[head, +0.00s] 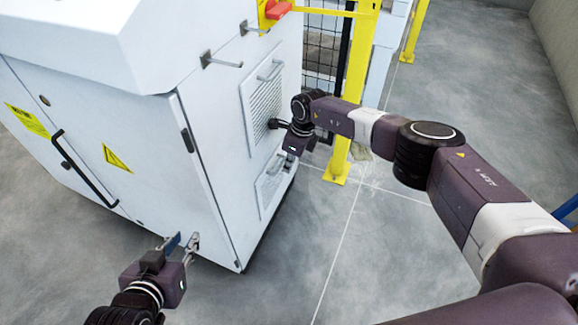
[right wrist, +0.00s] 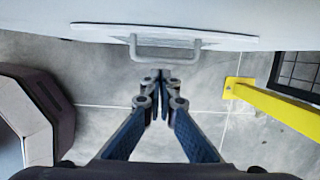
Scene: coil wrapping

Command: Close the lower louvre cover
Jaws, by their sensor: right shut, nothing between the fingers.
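The lower louvre cover (head: 269,188) is a pale slatted panel low on the side of the white cabinet. In the right wrist view a light panel (right wrist: 95,32) with a grey bar handle (right wrist: 165,50) shows nearly edge-on, apparently this cover. I cannot tell how far it stands off the cabinet. My right gripper (head: 288,163) points down beside the cover's upper part, partly hiding it. In the right wrist view its fingertips (right wrist: 158,78) are together and empty, close to the handle but not around it. My left gripper (head: 184,242) is open and empty near the cabinet's lower front corner.
The upper louvre cover (head: 264,100) with a handle is above, beside my right wrist. A yellow post (head: 353,85) stands just behind my right arm. The white cabinet (head: 140,130) fills the left. Grey floor on the right is clear.

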